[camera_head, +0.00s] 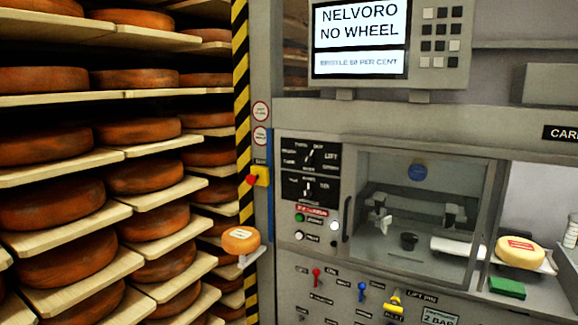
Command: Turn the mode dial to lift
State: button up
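A black dial panel (311,153) is on the grey machine, left of its window. Its upper dial (309,156) has several small labels around it, and "LIFT" reads at its right. The dial's pale pointer looks tilted, roughly up and to the right; its exact setting is too small to tell. A second dial (308,188) sits on a black panel just below, its pointer roughly upright. The screen (360,38) above reads "NELVORO NO WHEEL" and a smaller line about bristle per cent. My gripper is not in view.
Racks of cheese wheels (50,204) fill the left. A small labelled cheese (240,240) juts out beside the striped post (242,110). A red-and-yellow stop button (258,177) is nearby. The window (415,220) covers a chamber. Coloured levers (362,290) sit below; another cheese (520,252) is right.

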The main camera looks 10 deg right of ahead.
aim_at(308, 160)
jog(key=u, duration=0.1)
jog(key=k, duration=0.45)
jog(key=z, duration=0.2)
jog(key=i, duration=0.9)
jog(key=z, duration=1.05)
jog(key=k, duration=0.1)
jog(key=u, duration=2.7)
